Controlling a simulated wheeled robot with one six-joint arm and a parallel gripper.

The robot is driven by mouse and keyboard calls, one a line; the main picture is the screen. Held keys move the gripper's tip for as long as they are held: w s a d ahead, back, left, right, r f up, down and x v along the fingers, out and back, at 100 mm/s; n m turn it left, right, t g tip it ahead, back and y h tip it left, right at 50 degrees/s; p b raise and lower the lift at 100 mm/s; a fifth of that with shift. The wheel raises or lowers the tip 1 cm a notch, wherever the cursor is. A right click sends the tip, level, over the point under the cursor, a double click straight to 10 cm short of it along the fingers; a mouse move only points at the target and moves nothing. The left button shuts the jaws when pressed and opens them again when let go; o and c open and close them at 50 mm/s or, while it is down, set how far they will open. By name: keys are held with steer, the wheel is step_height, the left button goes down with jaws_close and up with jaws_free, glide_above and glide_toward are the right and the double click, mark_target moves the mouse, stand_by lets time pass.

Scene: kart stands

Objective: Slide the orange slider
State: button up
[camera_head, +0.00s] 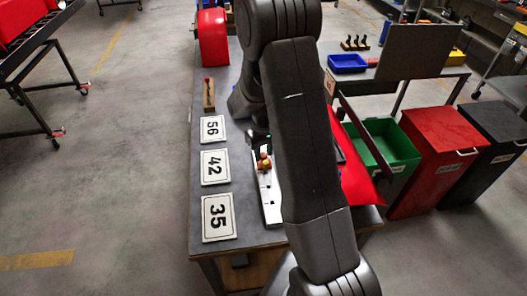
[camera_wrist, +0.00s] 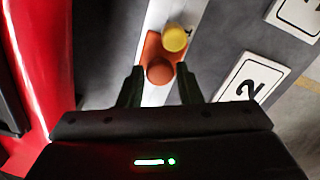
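The orange slider (camera_head: 262,165) sits on a white strip (camera_head: 271,210) on the bench, partly beside my arm in the head view. In the wrist view the orange slider (camera_wrist: 159,72) has a round orange top, with a round yellow knob (camera_wrist: 175,38) just beyond it on the white strip (camera_wrist: 156,96). My gripper (camera_wrist: 160,78) is open, one finger on each side of the orange slider's round top, with a narrow gap showing at each side.
A red panel (camera_head: 357,168) is to the right. Green (camera_head: 393,148), red (camera_head: 436,155) and black bins stand beyond the bench.

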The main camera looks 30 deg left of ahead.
jaws_close()
steer(key=w+a, duration=0.4)
steer(key=w, duration=0.1)
steer(key=shift+a+b, duration=0.15)
steer(key=shift+b, duration=0.2)
steer(key=shift+w+a+r, duration=0.1)
steer(key=shift+w+a, duration=0.15)
steer(key=shift+w, duration=0.1)
steer(key=shift+o, duration=2.4)
jaws_free()
steer(key=shift+w+a, duration=0.1)
step_height(320, 180, up, 14)
steer(key=b, duration=0.1)
steer(key=shift+b, duration=0.4)
